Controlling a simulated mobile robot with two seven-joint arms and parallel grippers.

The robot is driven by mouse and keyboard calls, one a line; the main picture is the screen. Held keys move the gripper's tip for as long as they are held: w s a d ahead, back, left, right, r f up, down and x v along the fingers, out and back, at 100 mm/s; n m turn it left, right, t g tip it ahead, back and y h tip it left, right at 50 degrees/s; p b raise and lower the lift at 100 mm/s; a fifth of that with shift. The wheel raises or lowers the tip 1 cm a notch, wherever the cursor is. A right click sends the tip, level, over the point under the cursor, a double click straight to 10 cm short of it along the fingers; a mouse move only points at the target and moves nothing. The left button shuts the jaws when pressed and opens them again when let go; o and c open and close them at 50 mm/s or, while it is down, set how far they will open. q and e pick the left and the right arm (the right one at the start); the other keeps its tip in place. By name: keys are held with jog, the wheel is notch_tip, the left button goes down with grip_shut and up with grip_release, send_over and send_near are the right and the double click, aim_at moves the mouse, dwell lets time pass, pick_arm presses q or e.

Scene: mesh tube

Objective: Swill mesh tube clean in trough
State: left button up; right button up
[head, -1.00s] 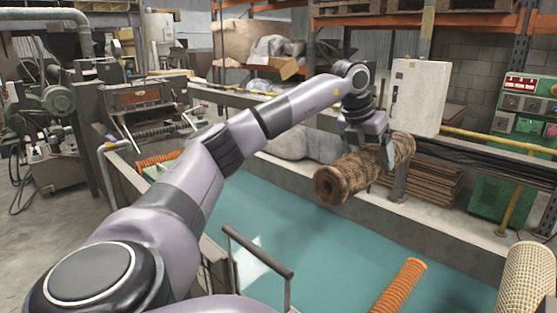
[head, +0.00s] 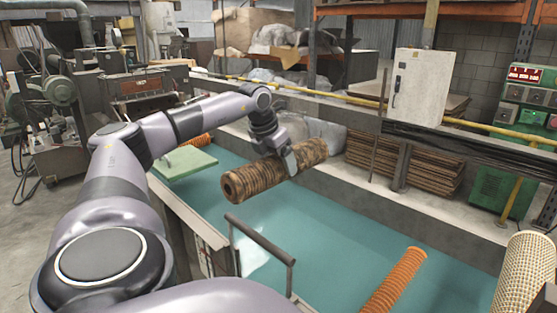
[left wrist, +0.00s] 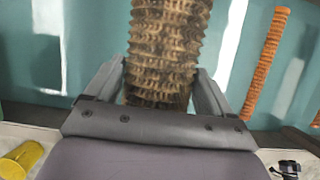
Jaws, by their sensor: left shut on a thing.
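The mesh tube (head: 262,176) is brown, ribbed and dirty-looking, with an open round end facing left. My left gripper (head: 288,160) is shut around it near its right part and holds it lying roughly level above the trough (head: 330,235), which holds teal water. In the left wrist view the mesh tube (left wrist: 168,50) stands between the two fingers of the left gripper (left wrist: 165,92), and its far end runs out of the picture. My right gripper is not in view.
An orange ribbed tube (head: 395,280) slopes across the trough at the front right. A cream mesh roll (head: 525,275) stands at the right edge. A metal rail (head: 262,240) rises at the near side. A pale green board (head: 185,163) lies at the trough's left end.

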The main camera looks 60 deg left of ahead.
pick_arm(q)
notch_tip(320, 180, down, 26)
jog(key=b, duration=1.9)
jog(key=shift+r, duration=0.25)
jog(key=shift+a, duration=0.1)
jog(key=shift+w+d+p, duration=0.2)
jog(key=shift+d+p, duration=0.45)
jog(key=shift+p, duration=0.2)
dwell(1.6)
